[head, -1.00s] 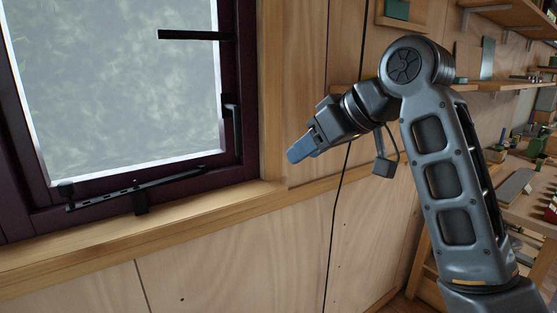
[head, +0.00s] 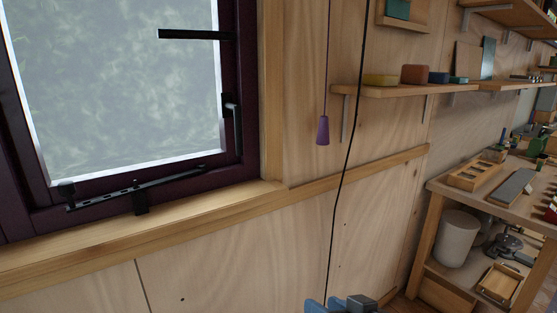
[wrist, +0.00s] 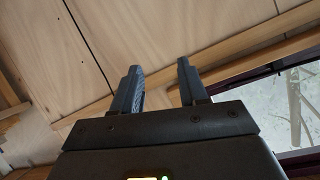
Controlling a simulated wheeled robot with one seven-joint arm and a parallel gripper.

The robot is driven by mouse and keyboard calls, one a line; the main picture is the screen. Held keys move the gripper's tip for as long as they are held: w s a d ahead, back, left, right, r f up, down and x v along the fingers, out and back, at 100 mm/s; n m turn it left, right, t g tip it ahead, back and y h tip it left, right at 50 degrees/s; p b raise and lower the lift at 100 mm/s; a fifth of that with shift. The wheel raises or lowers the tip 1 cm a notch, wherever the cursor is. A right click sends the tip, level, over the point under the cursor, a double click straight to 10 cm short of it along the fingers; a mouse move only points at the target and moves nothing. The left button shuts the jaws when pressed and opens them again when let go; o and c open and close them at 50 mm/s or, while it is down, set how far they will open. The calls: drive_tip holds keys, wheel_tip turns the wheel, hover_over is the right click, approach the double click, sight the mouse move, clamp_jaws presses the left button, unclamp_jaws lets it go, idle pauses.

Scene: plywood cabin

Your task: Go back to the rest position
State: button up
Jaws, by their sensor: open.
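My gripper (wrist: 158,88) is open and empty in the wrist view, its two dark fingers apart with bare plywood wall and a wooden rail beyond them. In the head view only the tip end of my gripper (head: 338,304) shows at the bottom edge, in front of the lower wall; the rest of my arm is out of view. The gripper touches nothing that I can see.
A dark-framed window (head: 120,90) with a black stay is at left. A purple pull (head: 323,131) hangs on a cord beside a black cable (head: 345,170). A shelf (head: 400,91) holds several coloured blocks. A workbench (head: 440,190) stands at right. The wall below the sill is clear.

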drive_tip(key=s+d+f+m+t+h, duration=0.15)
drive_tip(key=s+d+f, duration=0.25)
drive_tip(key=s, duration=0.6)
drive_tip(key=s+d+f+m+t+h, duration=0.1)
drive_tip(key=s+d+f+m+h, duration=0.2)
drive_tip(key=s, duration=0.7)
drive_tip(key=s+d+r+n+h, duration=0.1)
drive_tip(key=s+d+r, duration=0.2)
drive_tip(key=s, duration=0.7)
drive_tip(key=s+d+r+n+h, duration=0.1)
drive_tip(key=s+d+r, duration=0.2)
drive_tip(key=s, duration=0.6)
drive_tip(key=shift+s+r+t, duration=0.4)
drive_tip(key=shift+r+t, duration=0.05)
drive_tip(key=shift+r, duration=0.4)
